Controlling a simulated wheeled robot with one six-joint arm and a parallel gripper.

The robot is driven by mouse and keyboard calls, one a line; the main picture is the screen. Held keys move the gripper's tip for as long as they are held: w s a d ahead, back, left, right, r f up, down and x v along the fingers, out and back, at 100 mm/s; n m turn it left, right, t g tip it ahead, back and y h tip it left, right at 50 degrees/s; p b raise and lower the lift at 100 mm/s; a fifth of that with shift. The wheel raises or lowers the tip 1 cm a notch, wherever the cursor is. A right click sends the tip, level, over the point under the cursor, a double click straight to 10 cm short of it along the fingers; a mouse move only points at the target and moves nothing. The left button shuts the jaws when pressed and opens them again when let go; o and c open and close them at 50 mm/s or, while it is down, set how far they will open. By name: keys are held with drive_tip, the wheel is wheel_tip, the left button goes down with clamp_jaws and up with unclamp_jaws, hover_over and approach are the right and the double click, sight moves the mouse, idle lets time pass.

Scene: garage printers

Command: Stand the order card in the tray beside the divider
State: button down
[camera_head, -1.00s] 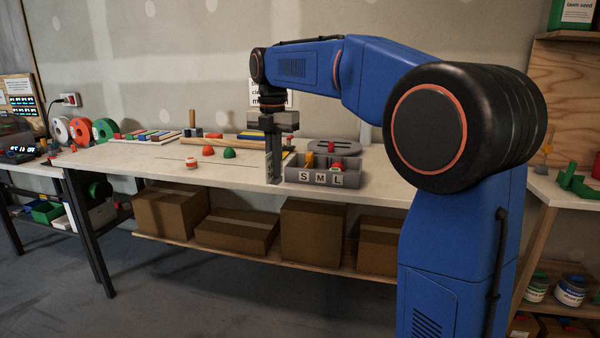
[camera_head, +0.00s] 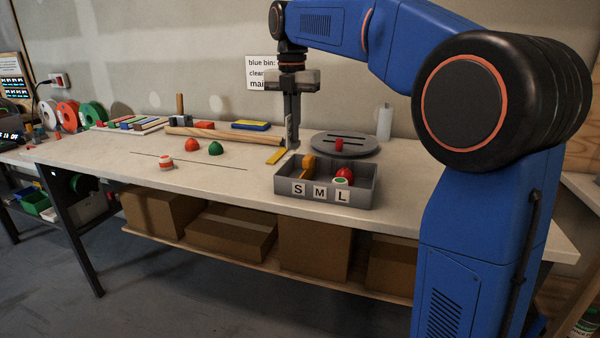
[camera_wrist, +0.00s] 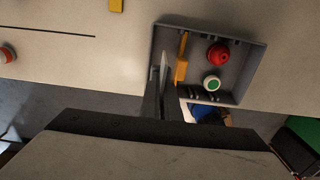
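The grey tray (camera_head: 324,199), with S, M and L on its front, sits near the bench's front edge; the wrist view shows it from above (camera_wrist: 249,76). An orange divider (camera_head: 308,164) stands in its left part, also in the wrist view (camera_wrist: 182,60). Right of it are a red ball (camera_wrist: 218,54) and a white cap with a green centre (camera_wrist: 211,83). My gripper (camera_head: 292,122) points down, holding the pale, thin order card (camera_head: 289,134) upright. From the wrist, the card (camera_wrist: 164,62) shows edge-on left of the divider; its height over the tray is unclear.
A round grey slotted disc (camera_head: 345,145) with a red piece lies behind the tray. A yellow strip (camera_head: 276,155) lies to its left. Red (camera_head: 190,146) and green (camera_head: 215,148) domes and a striped ball (camera_head: 166,162) sit further left. The bench between is mostly clear.

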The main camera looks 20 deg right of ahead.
sight(294, 145)
drive_tip(key=f, duration=0.4)
drive_tip(key=shift+w+d+f, duration=0.15)
drive_tip(key=shift+d+f, duration=0.05)
drive_tip(key=shift+f, duration=2.75)
drive_tip(key=shift+f, duration=0.15)
drive_tip(key=c, duration=2.3)
unclamp_jaws()
wheel_tip(294, 145, up, 12)
drive_tip(key=shift+r, duration=0.15)
